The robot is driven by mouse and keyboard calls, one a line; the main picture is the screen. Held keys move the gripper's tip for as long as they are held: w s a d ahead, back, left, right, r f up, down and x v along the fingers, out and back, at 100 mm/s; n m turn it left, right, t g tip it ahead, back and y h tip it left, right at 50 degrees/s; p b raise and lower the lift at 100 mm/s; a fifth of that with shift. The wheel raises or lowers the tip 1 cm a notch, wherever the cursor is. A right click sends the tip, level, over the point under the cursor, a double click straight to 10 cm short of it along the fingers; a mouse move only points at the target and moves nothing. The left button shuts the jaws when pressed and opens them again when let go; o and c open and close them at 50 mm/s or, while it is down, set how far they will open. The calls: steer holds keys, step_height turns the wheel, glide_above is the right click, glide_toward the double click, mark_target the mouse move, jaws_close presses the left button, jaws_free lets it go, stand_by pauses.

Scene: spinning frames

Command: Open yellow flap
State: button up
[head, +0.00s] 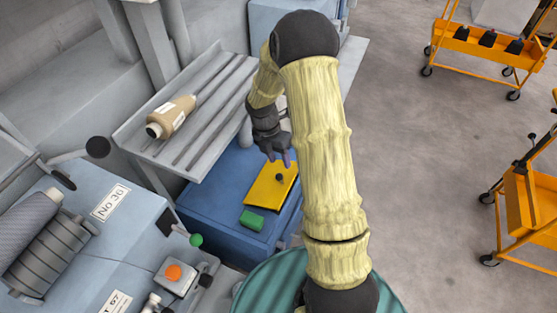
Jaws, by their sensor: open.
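The yellow flap (268,190) is a flat panel with a small black knob (279,177) on top. It lies on the top of a blue cabinet (215,192), near the middle of the head view, and looks flat and closed. My gripper (282,158) is just above and behind the flap, near the knob, with its fingers pointing down. It is open and looks empty; I cannot tell whether it touches the flap. My arm hides the right side of the cabinet and perhaps the flap's right edge.
A green block (252,220) sits in front of the flap. A grey slatted rack (205,115) with a brown bobbin (171,117) stands behind left. A machine with an orange button (173,272) is at lower left. Orange carts (488,44) stand right, with clear floor between.

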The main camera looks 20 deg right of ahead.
steer(key=shift+s+a+r, duration=0.1)
steer(key=shift+r, duration=0.05)
steer(key=c, duration=0.7)
steer(key=shift+s+a+r+m, duration=0.15)
steer(key=shift+r+m, duration=0.2)
steer(key=shift+m, duration=0.25)
jaws_close()
steer(key=s+a+r+m+t+y, duration=0.1)
steer(key=s+a+r+m+t, duration=0.1)
steer(key=s+r+m, duration=0.4)
steer(key=s+a+r+m+t+y, duration=0.1)
steer(key=s+a+r+m, duration=0.3)
steer(key=m, duration=1.3)
steer(key=s+r+t, duration=0.1)
steer(key=s+r, duration=0.1)
steer(key=s, duration=0.2)
steer(key=shift+s+r+m+t, duration=0.3)
steer(key=shift+r+t, duration=0.05)
steer(key=shift+t, duration=0.05)
steer(key=shift+a, duration=0.1)
